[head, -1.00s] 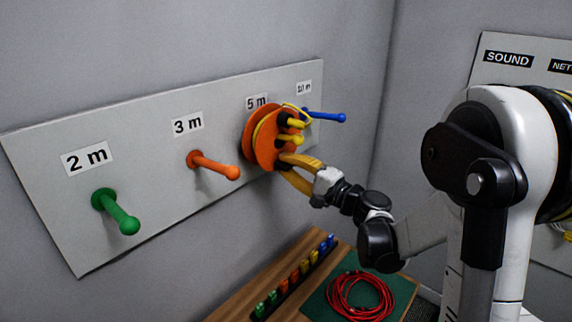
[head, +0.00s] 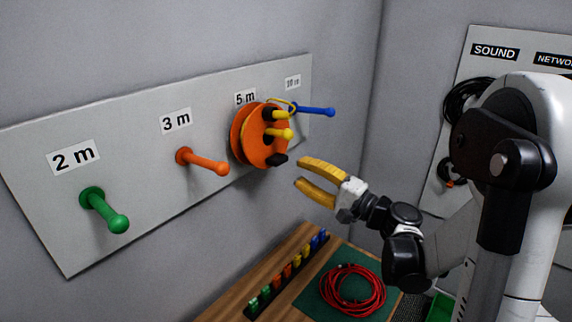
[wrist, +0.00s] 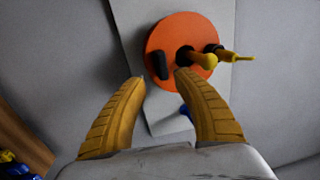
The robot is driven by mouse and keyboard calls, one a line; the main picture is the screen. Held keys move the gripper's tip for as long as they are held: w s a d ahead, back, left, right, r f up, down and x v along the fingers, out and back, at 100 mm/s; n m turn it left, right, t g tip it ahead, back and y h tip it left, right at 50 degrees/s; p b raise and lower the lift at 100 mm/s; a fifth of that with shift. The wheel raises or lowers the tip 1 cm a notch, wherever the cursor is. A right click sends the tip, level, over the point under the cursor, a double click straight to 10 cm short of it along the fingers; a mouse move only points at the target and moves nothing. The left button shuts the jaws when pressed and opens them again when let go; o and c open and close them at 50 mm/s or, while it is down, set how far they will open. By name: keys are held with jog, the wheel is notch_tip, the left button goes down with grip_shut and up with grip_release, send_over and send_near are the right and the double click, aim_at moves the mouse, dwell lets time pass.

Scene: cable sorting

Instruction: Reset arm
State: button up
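My gripper (head: 299,171) has yellow fingers. It is open and empty, a short way in front of and to the right of the orange cable reel (head: 255,146). The reel hangs at the 5 m place on the wall board, on a yellow peg (head: 285,134). A yellow cable plug shows near its top, and a black handle at its lower edge. In the wrist view the two fingers (wrist: 160,82) are spread apart, with the reel (wrist: 168,32) beyond their tips and clear space between.
The grey board (head: 130,205) also carries a green peg (head: 105,210), an orange peg (head: 202,161) and a blue peg (head: 315,111). Below, a wooden table (head: 235,305) holds a red cable coil (head: 352,291) on a green mat and a row of coloured clips (head: 285,274). A second board (head: 450,55) labelled SOUND stands at right.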

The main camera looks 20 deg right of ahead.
jog(key=s+a+f+n+g+h+b, duration=0.25)
jog(key=s+a+f+n+g, duration=0.25)
jog(key=s+a+f+g, duration=0.3)
jog(key=s+d+f+n+h+b, duration=0.1)
jog(key=s+f+n+h, duration=0.1)
jog(key=s, duration=0.5)
jog(key=s+d+f+n+h+b, duration=0.1)
jog(key=s+d+f+n+h, duration=0.1)
jog(key=s+h, duration=0.4)
jog(key=shift+s+d+f+n+g, duration=0.2)
jog(key=shift+s+f+n+g, duration=0.25)
jog(key=shift+s+n, duration=0.65)
jog(key=shift+w, duration=0.1)
